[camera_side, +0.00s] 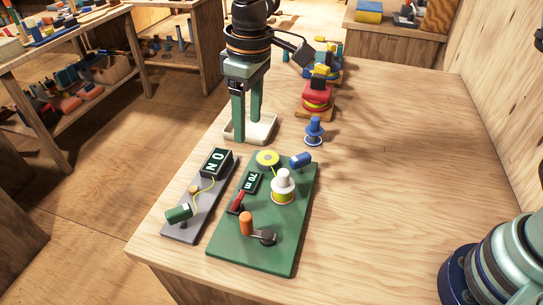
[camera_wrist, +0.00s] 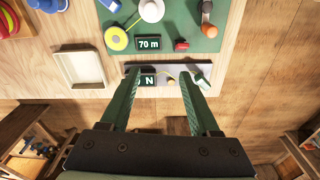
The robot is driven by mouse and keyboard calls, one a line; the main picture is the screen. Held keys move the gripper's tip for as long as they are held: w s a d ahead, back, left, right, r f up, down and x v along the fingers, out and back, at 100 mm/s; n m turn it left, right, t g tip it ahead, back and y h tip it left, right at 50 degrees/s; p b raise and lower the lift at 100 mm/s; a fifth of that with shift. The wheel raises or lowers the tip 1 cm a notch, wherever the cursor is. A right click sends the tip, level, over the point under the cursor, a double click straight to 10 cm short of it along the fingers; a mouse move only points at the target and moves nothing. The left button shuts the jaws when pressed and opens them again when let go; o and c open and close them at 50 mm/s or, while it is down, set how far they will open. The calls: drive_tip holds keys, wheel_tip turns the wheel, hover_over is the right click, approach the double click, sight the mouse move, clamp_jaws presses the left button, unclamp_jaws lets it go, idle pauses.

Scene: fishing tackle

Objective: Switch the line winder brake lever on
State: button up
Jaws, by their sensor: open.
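The line winder is a green board (camera_side: 268,262) with a white spool (camera_side: 283,187), a yellow disc (camera_side: 268,159), an orange crank handle (camera_side: 246,223) and a "70 m" display (camera_side: 251,182). A red lever (camera_side: 237,202) on a dark base sits at its left edge; it also shows in the wrist view (camera_wrist: 181,45). I cannot tell its setting.
The shallow white tray (camera_side: 235,131) is behind the strip. A blue spool (camera_side: 314,131) and a red reel (camera_side: 317,96) on a wooden base stand farther back. The right half of the table (camera_side: 400,170) is mostly clear. A teal and dark blue round object (camera_side: 500,265) is at the lower right.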

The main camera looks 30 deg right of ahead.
drive_tip(key=s+d+r+m+t, duration=0.1)
drive_tip(key=s+d+r+m, duration=0.1)
drive_tip(key=d, duration=0.6)
drive_tip(key=s+d+r+m+t, duration=0.1)
drive_tip(key=s+d+r+m, duration=0.1)
drive_tip(key=d+r, duration=0.3)
drive_tip(key=shift+s+d+t+y, duration=0.2)
drive_tip(key=shift+d+t+y, duration=0.1)
drive_tip(key=shift+d, duration=1.4)
drive_tip(key=s+d+f+m+t+h, duration=0.1)
drive_tip(key=s+d+f+m+t, duration=0.1)
drive_tip(key=s+d, duration=0.6)
drive_tip(key=shift+s+d+m, duration=0.25)
drive_tip(key=shift+d+m, duration=0.55)
drive_tip(key=shift+d, duration=0.45)
